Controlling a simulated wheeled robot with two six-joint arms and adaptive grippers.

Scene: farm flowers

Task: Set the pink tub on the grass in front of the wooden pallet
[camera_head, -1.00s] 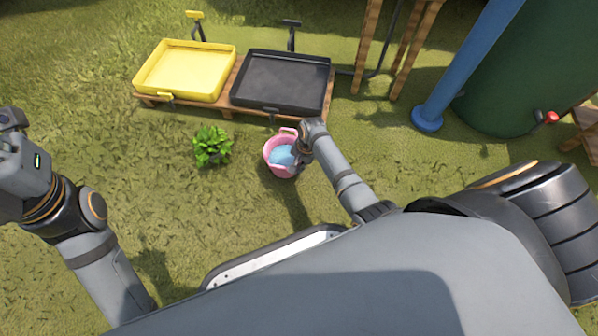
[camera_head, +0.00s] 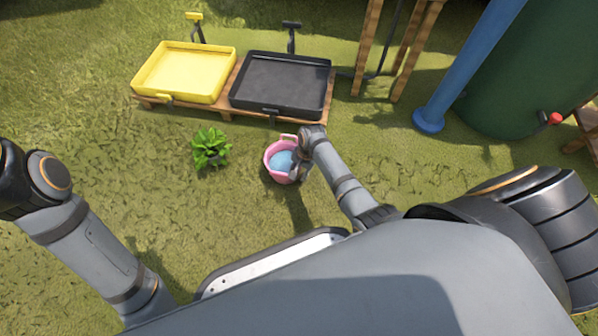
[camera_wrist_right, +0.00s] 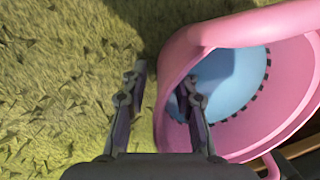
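The pink tub (camera_head: 271,160), with a blue inside, appears to stand upright on the grass in front of the wooden pallet (camera_head: 228,113), nearer me than the black tray. It fills the right of the right wrist view (camera_wrist_right: 285,92). My right gripper (camera_wrist_right: 161,88) is open around the tub's side wall, one finger inside and one outside. Grass shows between the outer finger and the wall. In the head view my right gripper (camera_head: 299,170) is at the tub's right side, partly hiding it. My left gripper is out of view; only its arm shows.
A yellow tray (camera_head: 185,96) and a black tray (camera_head: 282,109) rest on the pallet. A leafy green plant (camera_head: 210,147) stands left of the tub. A blue post (camera_head: 462,70) and a green tank (camera_head: 535,65) are at the right. Grass left of the plant is clear.

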